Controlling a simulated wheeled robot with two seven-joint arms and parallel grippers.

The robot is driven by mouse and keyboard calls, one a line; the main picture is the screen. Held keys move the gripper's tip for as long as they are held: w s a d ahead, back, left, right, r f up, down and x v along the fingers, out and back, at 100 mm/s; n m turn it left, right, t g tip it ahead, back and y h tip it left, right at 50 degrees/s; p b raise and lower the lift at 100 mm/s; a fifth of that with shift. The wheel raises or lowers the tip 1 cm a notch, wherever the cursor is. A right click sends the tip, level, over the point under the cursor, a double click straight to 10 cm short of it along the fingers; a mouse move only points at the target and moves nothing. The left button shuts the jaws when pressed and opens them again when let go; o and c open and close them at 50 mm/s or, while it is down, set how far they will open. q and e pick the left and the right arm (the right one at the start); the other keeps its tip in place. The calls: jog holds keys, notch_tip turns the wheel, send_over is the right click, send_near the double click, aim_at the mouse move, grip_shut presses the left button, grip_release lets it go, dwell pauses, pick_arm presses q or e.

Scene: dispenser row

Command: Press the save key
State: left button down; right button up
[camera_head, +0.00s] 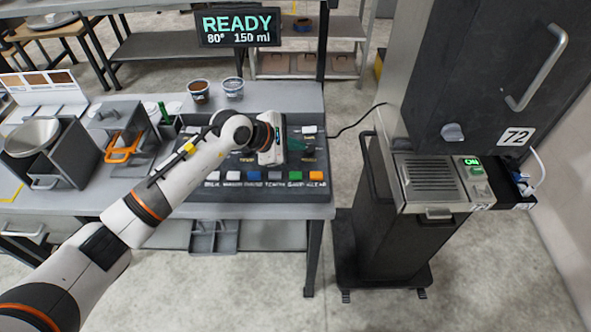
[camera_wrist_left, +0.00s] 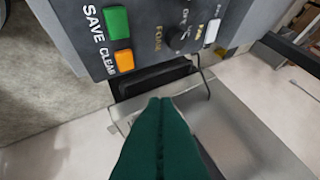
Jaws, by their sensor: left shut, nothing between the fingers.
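The save key is a green square key (camera_wrist_left: 117,22) beside the word SAVE in the left wrist view. In the head view it is the green key (camera_head: 296,176) in the front row of the dark key panel (camera_head: 224,190). The orange clear key (camera_wrist_left: 124,60) sits next to it, also in the head view (camera_head: 317,176). My left gripper (camera_head: 296,145) hangs over the right part of the panel, behind the front row. Its dark green fingers (camera_wrist_left: 160,102) are shut and empty, and their tips show apart from the save key. My right gripper is not in view.
A display (camera_head: 238,26) reads READY, 80°, 150 ml. White, blue and grey keys share the front row. Two small cups (camera_head: 199,91) stand behind the panel. A grey bin with a funnel (camera_head: 72,155) is at left. A dark machine (camera_head: 480,85) stands right, across a floor gap.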

pick_arm(q)
jog(key=shift+w+a+y, duration=0.3)
jog(key=shift+a+y, duration=0.1)
jog(key=shift+a, duration=0.15)
jog(key=b, duration=0.4)
send_over(302, 172)
jog(key=s+a, duration=0.2)
jog(key=a, duration=0.1)
notch_tip(302, 172, down, 8)
jog(key=shift+w+d+r, duration=0.1)
jog(key=shift+d+r, duration=0.05)
jog(key=shift+f+b, duration=0.6)
dwell(0.9)
jog(key=shift+f+b, duration=0.35)
jog(key=shift+b, duration=0.25)
